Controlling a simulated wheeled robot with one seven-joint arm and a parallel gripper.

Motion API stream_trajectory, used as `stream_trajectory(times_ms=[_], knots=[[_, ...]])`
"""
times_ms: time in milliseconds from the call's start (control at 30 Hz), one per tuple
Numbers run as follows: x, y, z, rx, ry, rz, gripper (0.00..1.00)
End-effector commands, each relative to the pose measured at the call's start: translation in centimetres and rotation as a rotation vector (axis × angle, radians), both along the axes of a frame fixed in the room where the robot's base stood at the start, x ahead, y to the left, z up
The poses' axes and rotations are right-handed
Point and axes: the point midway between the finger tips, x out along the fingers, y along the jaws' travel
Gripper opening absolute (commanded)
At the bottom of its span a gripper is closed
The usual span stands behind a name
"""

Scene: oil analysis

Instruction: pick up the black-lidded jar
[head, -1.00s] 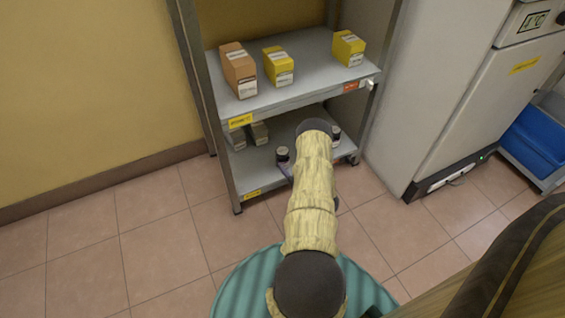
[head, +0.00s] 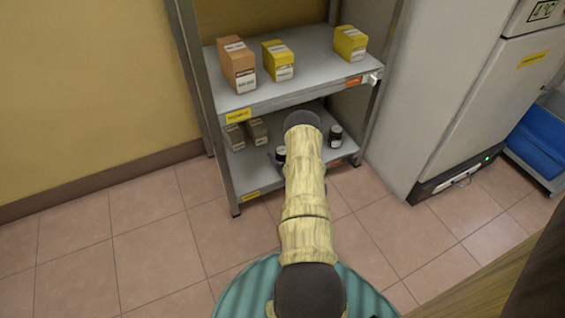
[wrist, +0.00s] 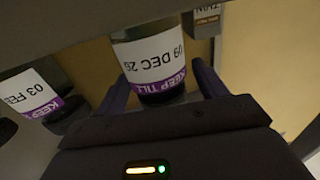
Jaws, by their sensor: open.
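A dark jar (wrist: 150,58) with a white and purple label reading "09 DEC 26" stands between the two fingers of my gripper (wrist: 160,72) in the wrist view. That view is upside down, so its dark lid end points down in the picture. My gripper is open, with a finger on either side of the jar; contact cannot be told. In the head view this jar (head: 280,153) is on the lower shelf, mostly hidden by my arm. A second jar (head: 335,136) with a black lid stands to the right, and shows at left in the wrist view (wrist: 35,97), labelled "03 FEB".
The metal shelf unit (head: 265,184) has an upper board (head: 302,82) close above the jars, holding an orange box (head: 237,66) and yellow boxes (head: 279,61). Grey boxes (head: 256,131) stand left on the lower shelf. A white fridge (head: 470,110) is at right.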

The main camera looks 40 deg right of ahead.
Motion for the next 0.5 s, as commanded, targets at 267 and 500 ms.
stream_trajectory(times_ms=[267,500], knots=[[1.51,-0.24,0.07,0.001,-0.001,-0.002,0.71],[1.75,0.21,0.09,0.000,-0.001,0.007,0.71]])
